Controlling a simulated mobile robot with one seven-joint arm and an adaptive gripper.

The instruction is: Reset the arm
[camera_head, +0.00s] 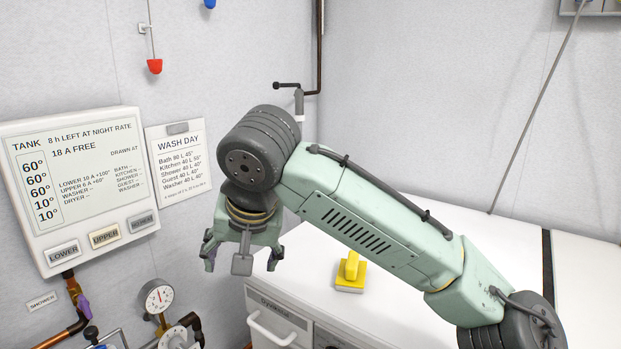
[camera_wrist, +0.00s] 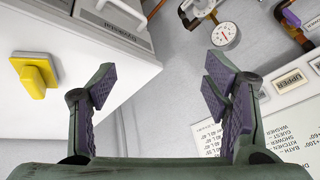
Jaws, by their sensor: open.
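My gripper (camera_head: 241,254) hangs at the end of my green arm, left of centre in the head view, its fingers pointing down. It is open and empty. In the wrist view my gripper (camera_wrist: 158,92) shows two purple-padded fingers spread wide, with nothing between them. The gripper is in front of the wall, near the left end of the white counter (camera_head: 420,320). The arm is bent, reaching from the lower right up to the wrist, and hides part of the counter behind it.
A yellow-handled block (camera_head: 350,275) sits on the counter; it also shows in the wrist view (camera_wrist: 34,75). A TANK panel (camera_head: 80,185) and a WASH DAY sheet (camera_head: 180,158) are on the left wall. A gauge (camera_head: 158,298) and pipes are below. A red pull (camera_head: 154,66) hangs above.

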